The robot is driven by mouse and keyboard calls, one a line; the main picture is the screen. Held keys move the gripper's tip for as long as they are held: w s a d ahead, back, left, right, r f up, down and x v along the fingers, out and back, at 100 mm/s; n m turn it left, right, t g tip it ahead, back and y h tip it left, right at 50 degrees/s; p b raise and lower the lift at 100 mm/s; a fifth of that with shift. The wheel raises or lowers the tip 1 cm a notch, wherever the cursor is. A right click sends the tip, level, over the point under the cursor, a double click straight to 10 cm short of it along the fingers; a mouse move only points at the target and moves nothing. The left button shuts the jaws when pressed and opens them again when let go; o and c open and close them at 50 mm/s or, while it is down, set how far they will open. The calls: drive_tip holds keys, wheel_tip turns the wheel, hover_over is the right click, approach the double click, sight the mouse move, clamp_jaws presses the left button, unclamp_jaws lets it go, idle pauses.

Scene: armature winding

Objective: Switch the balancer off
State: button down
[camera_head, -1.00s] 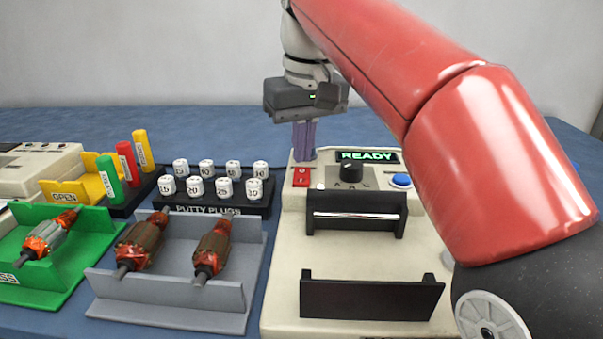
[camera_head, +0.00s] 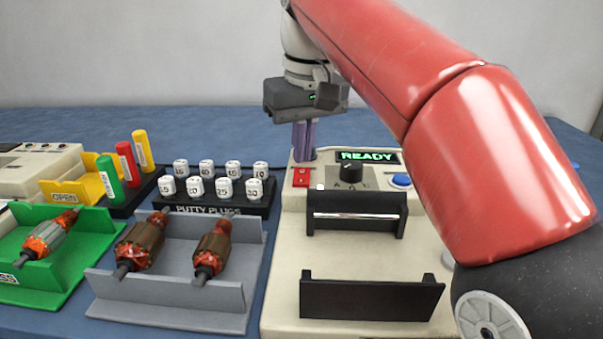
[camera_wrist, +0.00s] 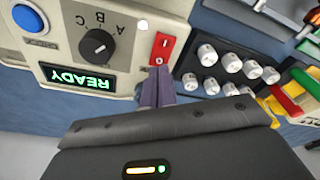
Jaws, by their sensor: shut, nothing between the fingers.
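The balancer (camera_head: 285,235) is a cream machine at the right of the head view. Its green display (camera_head: 367,156) reads READY. Its red rocker switch (camera_head: 301,177) is at the top left of its panel and also shows in the wrist view (camera_wrist: 161,48), with "0" at the end nearer my fingers. My gripper (camera_head: 303,158) is shut and empty, pointing down just behind the switch. In the wrist view my fingertips (camera_wrist: 158,80) are close to the "0" end; I cannot tell whether they touch it. I cannot make out the rocker's tilt.
A black dial (camera_head: 350,171) and a blue button (camera_head: 400,180) lie right of the switch. Black supports (camera_head: 355,226) stand in front. The putty plug rack (camera_head: 215,205), a grey tray (camera_head: 165,310) with two armatures and a green tray (camera_head: 40,285) are left.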

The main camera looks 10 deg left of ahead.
sight(303, 171)
drive_tip(key=shift+f+b, duration=0.65)
drive_tip(key=shift+f, duration=0.25)
idle(0.7)
wheel_tip(303, 171, up, 3)
drive_tip(key=p, duration=0.3)
drive_tip(key=shift+f, duration=0.2)
drive_tip(key=shift+r+p, duration=0.5)
drive_tip(key=shift+r, duration=1.75)
drive_tip(key=shift+s, duration=0.1)
